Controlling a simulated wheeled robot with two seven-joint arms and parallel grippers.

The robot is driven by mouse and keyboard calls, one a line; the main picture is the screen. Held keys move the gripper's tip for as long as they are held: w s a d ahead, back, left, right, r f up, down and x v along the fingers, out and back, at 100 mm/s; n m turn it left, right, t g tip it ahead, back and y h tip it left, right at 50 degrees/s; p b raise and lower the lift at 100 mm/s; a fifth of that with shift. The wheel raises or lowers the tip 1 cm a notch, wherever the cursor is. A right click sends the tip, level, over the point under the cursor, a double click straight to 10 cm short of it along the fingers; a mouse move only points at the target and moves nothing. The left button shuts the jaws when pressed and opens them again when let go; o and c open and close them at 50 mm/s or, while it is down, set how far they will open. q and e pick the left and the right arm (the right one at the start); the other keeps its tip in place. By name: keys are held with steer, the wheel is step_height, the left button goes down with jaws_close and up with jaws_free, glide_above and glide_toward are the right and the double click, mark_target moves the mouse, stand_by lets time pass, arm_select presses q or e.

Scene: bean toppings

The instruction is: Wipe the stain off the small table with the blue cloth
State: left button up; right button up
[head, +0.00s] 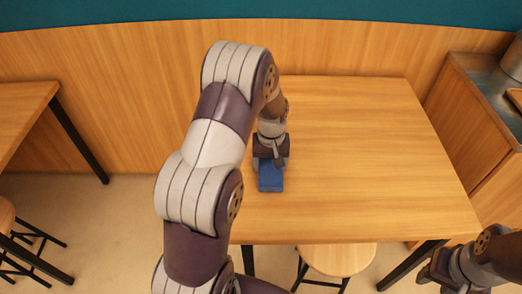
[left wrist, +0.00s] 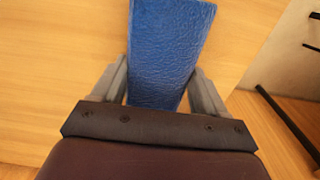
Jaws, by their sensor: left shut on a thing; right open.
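The blue cloth (head: 270,178) lies low at the table surface, left of the middle of the small table (head: 370,150). My left gripper (head: 270,160) is shut on the cloth. In the left wrist view the cloth (left wrist: 168,50) sits between the two fingers of my left gripper (left wrist: 165,85) and reaches up past the frame's top edge. I see no stain on the visible tabletop; my left arm hides part of the table's left side. My right gripper (head: 432,272) is open and empty at the lower right, off the table's front right corner.
A stool (head: 338,259) stands under the table's front edge. Another table (head: 22,110) and a stool (head: 5,215) are at the left. A wooden counter with a metal top (head: 482,80) stands at the right. Most of the tabletop right of the cloth is clear.

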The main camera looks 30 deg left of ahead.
arm_select(q)
step_height(320, 180, up, 3)
steer(key=p, duration=0.2)
steer(key=shift+a+p, duration=0.1)
steer(key=shift+p, duration=0.2)
steer(key=shift+r+p, duration=0.35)
steer(key=shift+r, duration=0.05)
step_height(320, 180, up, 2)
steer(key=shift+s+r+p, duration=0.1)
steer(key=shift+p, duration=0.95)
steer(key=shift+r+p, duration=0.8)
steer(key=shift+r, duration=0.15)
steer(key=shift+f, duration=0.1)
